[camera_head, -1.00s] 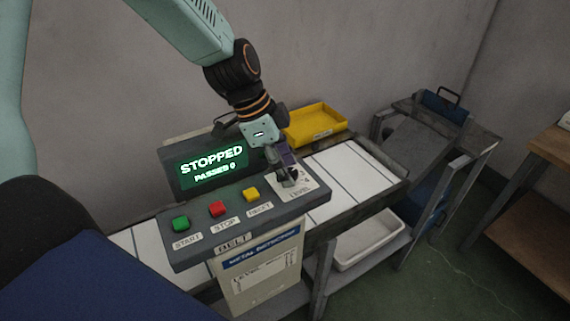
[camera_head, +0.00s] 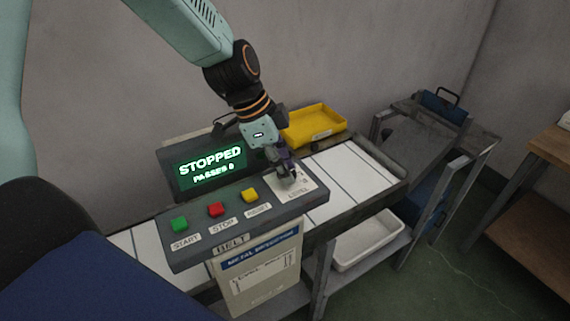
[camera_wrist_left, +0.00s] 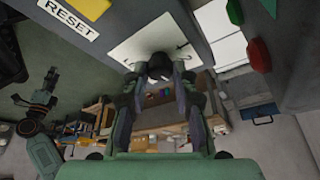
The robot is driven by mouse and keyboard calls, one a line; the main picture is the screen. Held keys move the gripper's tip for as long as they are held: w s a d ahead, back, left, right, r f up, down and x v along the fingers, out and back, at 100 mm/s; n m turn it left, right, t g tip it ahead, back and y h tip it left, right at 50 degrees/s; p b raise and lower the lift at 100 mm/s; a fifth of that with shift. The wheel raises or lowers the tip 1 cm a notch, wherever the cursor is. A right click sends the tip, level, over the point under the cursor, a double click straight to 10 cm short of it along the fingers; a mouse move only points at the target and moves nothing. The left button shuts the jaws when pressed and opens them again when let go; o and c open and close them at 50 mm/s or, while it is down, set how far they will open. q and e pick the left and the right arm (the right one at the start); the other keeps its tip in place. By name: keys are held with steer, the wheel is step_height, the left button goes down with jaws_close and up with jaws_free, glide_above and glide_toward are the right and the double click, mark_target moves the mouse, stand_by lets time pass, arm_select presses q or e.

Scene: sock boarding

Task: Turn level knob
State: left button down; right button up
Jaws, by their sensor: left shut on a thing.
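The level knob (camera_wrist_left: 160,66) is a small dark knob on a pale plate on the control panel (camera_head: 188,258). It sits between the fingertips of my left gripper (camera_wrist_left: 160,78) in the left wrist view. In the head view my left gripper (camera_head: 289,174) reaches down onto the panel's right end, above the LEVEL label, and mostly hides the knob. It is shut on the knob. The plate's scale is too small to read. Part of another arm (camera_wrist_left: 40,125), seemingly my right, shows at the left of the wrist view; its jaws are unclear.
Green (camera_head: 180,223), red (camera_head: 215,209) and yellow (camera_head: 249,195) buttons sit left of the knob. The display (camera_head: 212,168) reads STOPPED and PASSES 0. A yellow tray (camera_head: 315,124) stands behind the white belt (camera_head: 345,175); a white bin (camera_head: 370,243) is below.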

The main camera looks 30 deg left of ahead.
arm_select(q)
steer(key=shift+s+n, duration=0.1)
steer(key=shift+n, duration=0.2)
steer(key=n+p, duration=0.1)
steer(key=n, duration=0.1)
steer(key=n+t+y+p, duration=0.1)
steer(key=n, duration=0.1)
steer(key=shift+s+d+n, duration=0.15)
steer(key=shift+d+n, duration=0.05)
steer(key=shift+n, duration=0.2)
steer(key=n+y, duration=0.1)
steer(key=n, duration=0.2)
steer(key=n+t+y, duration=0.1)
steer(key=n, duration=0.2)
steer(key=shift+d+y+p, duration=0.2)
steer(key=shift+y+p, duration=0.2)
steer(key=shift+n+y+p, duration=0.4)
steer(key=shift+n+p, duration=0.1)
steer(key=shift+n, duration=0.7)
steer(key=shift+d+n+y+p, duration=0.15)
steer(key=shift+n+y+p, duration=0.15)
steer(key=shift+n+p, duration=0.55)
steer(key=shift+n, duration=0.25)
steer(key=c, duration=1.1)
jaws_free()
